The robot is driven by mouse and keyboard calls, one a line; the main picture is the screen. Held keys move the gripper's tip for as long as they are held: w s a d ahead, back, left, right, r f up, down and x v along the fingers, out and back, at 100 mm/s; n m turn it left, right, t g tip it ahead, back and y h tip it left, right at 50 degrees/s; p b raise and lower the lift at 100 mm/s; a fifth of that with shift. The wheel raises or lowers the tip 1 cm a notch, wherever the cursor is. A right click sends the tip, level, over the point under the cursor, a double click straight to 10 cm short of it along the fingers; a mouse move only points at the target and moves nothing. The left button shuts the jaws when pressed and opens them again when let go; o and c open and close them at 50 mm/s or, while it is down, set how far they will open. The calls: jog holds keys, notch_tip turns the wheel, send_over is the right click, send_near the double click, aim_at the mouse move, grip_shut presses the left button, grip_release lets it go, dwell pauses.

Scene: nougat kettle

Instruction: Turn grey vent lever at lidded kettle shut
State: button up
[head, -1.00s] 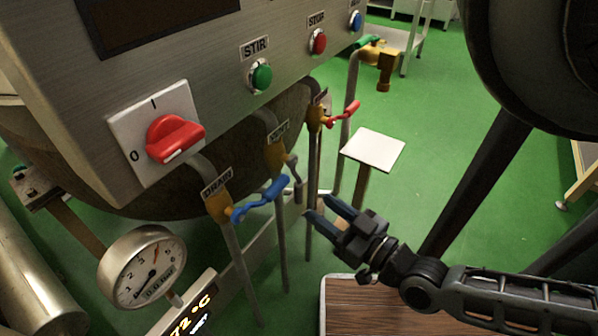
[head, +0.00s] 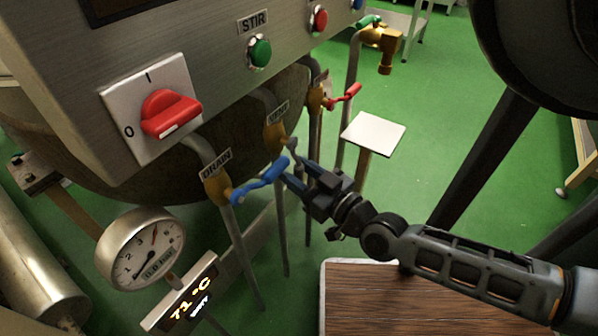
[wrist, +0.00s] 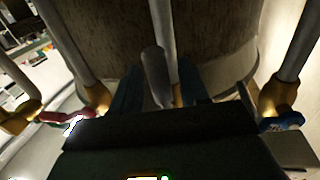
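The grey vent lever (head: 292,146) is on the brass vent valve (head: 274,138) under the VENT label, in front of the kettle (head: 75,150). In the head view its lower part is hidden behind my gripper (head: 299,172). In the wrist view the grey lever (wrist: 155,72) stands between my two blue fingers, with a gap on each side. My gripper is open around the lever and does not visibly clamp it.
The blue drain lever (head: 262,180) is close to the left of my fingers. The red lever (head: 345,97) is behind and to the right. A white plate on a post (head: 373,133) stands at right. A gauge (head: 142,248) and a wooden tabletop (head: 400,300) are nearer.

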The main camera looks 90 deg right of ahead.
grip_shut()
dwell(0.6)
jog(key=s+d+r+n+t+y+p, duration=0.1)
jog(key=s+d+r+n+t+p, duration=0.1)
jog(key=n, duration=0.8)
jog(key=s+d+r+n+t+p, duration=0.1)
jog(key=d+r+n+p, duration=0.3)
jog(key=n, duration=0.6)
jog(key=shift+s+d+r+t+y+p, duration=0.15)
jog(key=shift+s+r+t+y+p, duration=0.3)
jog(key=shift+r, duration=0.25)
jog(key=shift+w, duration=0.1)
grip_release()
